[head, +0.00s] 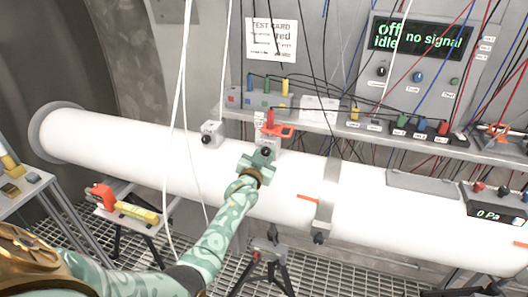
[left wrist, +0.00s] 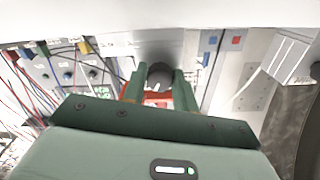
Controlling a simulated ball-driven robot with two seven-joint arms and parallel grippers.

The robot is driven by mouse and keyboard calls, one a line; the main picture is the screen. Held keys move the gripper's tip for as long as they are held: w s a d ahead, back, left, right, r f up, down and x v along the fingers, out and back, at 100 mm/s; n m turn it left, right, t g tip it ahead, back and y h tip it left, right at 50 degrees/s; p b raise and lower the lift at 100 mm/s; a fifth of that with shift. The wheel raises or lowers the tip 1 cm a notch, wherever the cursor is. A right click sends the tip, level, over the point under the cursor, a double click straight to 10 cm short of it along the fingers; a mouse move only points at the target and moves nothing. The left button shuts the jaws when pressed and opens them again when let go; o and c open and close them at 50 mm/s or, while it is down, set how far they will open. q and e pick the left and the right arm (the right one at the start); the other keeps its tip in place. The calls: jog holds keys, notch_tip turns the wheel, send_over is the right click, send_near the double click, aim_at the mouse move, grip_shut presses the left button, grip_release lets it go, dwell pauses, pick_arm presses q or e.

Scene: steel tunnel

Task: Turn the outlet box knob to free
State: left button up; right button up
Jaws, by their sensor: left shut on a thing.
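My left gripper (head: 257,158) reaches over the white tube to a small pale box (head: 268,142) on its top. In the left wrist view, my left gripper (left wrist: 160,90) has its two green fingers either side of a dark round knob (left wrist: 160,76) and is shut on it. A white mark shows on the knob, but I cannot read its setting. The knob also shows as a dark spot in the head view (head: 266,153). A red lever (head: 276,129) stands right behind the box. My right gripper is not in view.
A similar box (head: 211,132) with a black knob sits farther left on the white tube (head: 130,145). A shelf behind carries several coloured terminals and hanging wires. A display (head: 420,38) reads "off idle no signal". A gauge (head: 490,212) reads "0 Pa". White cords hang left of my arm.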

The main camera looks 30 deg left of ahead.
pick_arm(q)
jog(key=n+p, duration=0.1)
jog(key=n, duration=0.4)
jog(key=shift+f+p, duration=0.2)
jog(key=shift+p, duration=0.15)
jog(key=shift+d+n, duration=0.1)
jog(key=shift+n, duration=0.2)
jog(key=o, duration=0.7)
jog(key=shift+o, duration=1.3)
jog(key=shift+r, duration=0.1)
jog(key=shift+s, duration=0.3)
jog(key=p+v, duration=0.1)
jog(key=v, duration=1.4)
jog(key=shift+s+p, duration=0.35)
jog(key=shift+s, duration=0.1)
